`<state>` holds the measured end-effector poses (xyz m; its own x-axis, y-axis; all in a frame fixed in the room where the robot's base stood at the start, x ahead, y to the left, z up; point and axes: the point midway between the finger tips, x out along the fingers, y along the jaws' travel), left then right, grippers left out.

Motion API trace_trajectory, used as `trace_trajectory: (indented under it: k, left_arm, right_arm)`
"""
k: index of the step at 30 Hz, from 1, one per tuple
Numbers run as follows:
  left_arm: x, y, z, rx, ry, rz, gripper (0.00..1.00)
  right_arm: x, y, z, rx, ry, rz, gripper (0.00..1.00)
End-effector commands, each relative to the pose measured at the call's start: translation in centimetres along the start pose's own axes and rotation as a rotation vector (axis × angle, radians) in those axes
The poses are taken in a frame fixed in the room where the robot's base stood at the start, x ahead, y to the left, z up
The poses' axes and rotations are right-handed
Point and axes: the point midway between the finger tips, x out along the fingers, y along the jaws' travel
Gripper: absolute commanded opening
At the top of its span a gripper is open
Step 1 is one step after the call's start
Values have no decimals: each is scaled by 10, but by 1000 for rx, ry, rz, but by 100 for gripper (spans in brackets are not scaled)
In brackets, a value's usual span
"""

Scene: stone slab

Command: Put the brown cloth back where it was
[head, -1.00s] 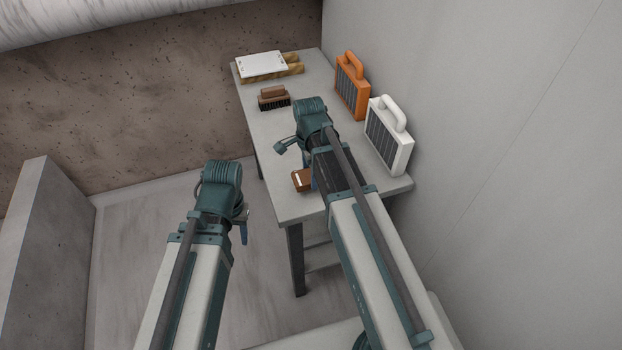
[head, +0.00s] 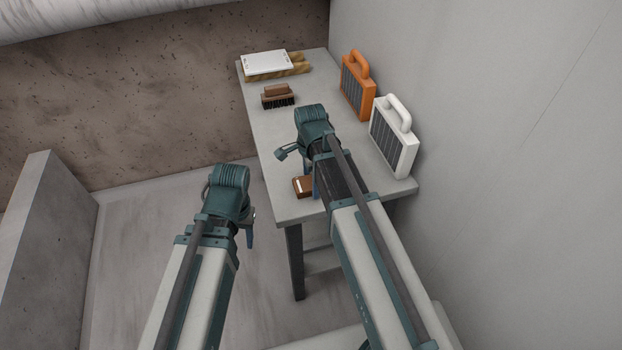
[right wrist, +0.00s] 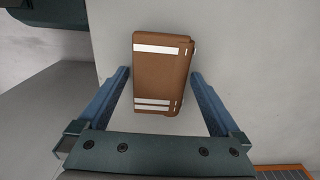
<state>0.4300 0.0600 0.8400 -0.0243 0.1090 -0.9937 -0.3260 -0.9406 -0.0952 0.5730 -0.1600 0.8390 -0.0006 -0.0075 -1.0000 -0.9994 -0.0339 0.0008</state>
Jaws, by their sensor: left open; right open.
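The brown cloth (head: 303,186) is a small folded bundle with white stripes. It lies on the near end of the grey table, partly hidden behind my right arm. In the right wrist view the cloth (right wrist: 162,78) lies flat between and beyond the open fingers of my right gripper (right wrist: 160,90), with a gap on both sides. The right gripper (head: 315,180) is over the table's near end, mostly hidden by its own arm. My left gripper (head: 250,232) is off the table to the left, open and empty, pointing down.
The table (head: 285,140) stands against the wall. A brown brush (head: 278,96) and a white board on wooden blocks (head: 266,62) are at its far end. Orange (head: 357,85) and white (head: 393,137) heater-like boxes stand along the right edge. The middle left of the tabletop is clear.

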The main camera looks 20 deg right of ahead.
Motion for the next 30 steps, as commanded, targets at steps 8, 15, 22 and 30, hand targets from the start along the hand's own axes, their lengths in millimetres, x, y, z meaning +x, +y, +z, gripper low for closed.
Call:
trace_trajectory:
  k: [8,15,22,30]
  left_arm:
    - [-10,-1,1,0,0,0,50]
    - [-38,-4,2,0,0,0,50]
    - [-74,-7,4,0,0,0,50]
    - [-113,-11,7,0,0,0,50]
  right_arm:
    - [-10,0,0,0,0,0,100]
    - [-39,0,0,0,0,0,100]
    - [-74,0,0,0,0,0,100]
    - [-113,0,0,0,0,0,100]
